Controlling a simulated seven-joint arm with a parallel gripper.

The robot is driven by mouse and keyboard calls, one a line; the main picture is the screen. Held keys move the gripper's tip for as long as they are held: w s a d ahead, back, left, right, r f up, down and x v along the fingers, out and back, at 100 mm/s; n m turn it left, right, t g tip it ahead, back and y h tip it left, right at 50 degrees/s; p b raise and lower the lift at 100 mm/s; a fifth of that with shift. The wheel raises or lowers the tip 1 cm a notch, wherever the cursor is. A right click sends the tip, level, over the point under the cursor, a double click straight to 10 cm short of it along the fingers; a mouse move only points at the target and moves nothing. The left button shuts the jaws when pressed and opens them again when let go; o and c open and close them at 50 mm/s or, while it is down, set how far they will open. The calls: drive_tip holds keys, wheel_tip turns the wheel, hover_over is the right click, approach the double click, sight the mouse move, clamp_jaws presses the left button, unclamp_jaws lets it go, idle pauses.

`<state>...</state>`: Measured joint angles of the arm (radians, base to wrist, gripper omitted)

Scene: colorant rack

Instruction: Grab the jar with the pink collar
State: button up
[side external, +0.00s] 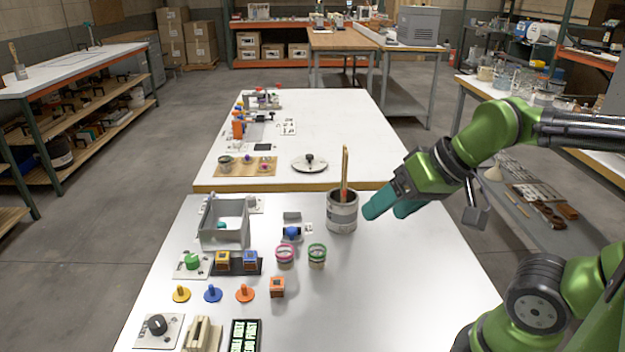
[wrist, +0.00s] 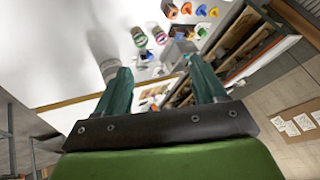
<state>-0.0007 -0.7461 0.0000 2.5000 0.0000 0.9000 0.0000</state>
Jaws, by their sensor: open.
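The jar with the pink collar (side external: 285,257) stands upright on the front white table, left of a similar jar with a green collar (side external: 317,257). In the wrist view the pink-collared jar (wrist: 160,37) is small and far beyond the fingers, with the green-collared jar (wrist: 138,37) to its left. My gripper (side external: 388,209) has teal fingers. It is above the table, to the right of both jars and just right of a grey can. In the wrist view my gripper (wrist: 159,66) is open, with nothing held between its fingers.
The grey can (side external: 342,212) with a brush handle standing in it is between my gripper and the jars. The table's right front is clear.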

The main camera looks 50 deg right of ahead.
drive_tip(key=w+a+f+n+g, duration=0.15)
drive_tip(key=w+f+g, duration=0.25)
drive_tip(key=w, duration=0.7)
drive_tip(key=n+g+h, duration=0.2)
drive_tip(key=n+g, duration=0.1)
drive_tip(key=n, duration=0.1)
hover_over(285, 258)
drive_tip(key=s+d, duration=0.1)
drive_tip(key=s, duration=0.1)
wheel_tip(285, 258, down, 4)
drive_tip(key=w+n, duration=0.1)
drive_tip(key=w, duration=0.2)
drive_tip(key=shift+n, duration=0.25)
drive_tip(key=f, duration=1)
drive_tip(key=shift+s+d+f, duration=0.1)
drive_tip(key=shift+d+f, duration=0.2)
drive_tip(key=shift+w+a+f, duration=0.1)
drive_tip(key=shift+w+f, duration=0.1)
drive_tip(key=shift+f, duration=1.2)
drive_tip(key=shift+w+f, duration=0.15)
drive_tip(key=shift+f, duration=1.2)
drive_tip(key=c, duration=1)
drive_tip(key=shift+c, duration=0.2)
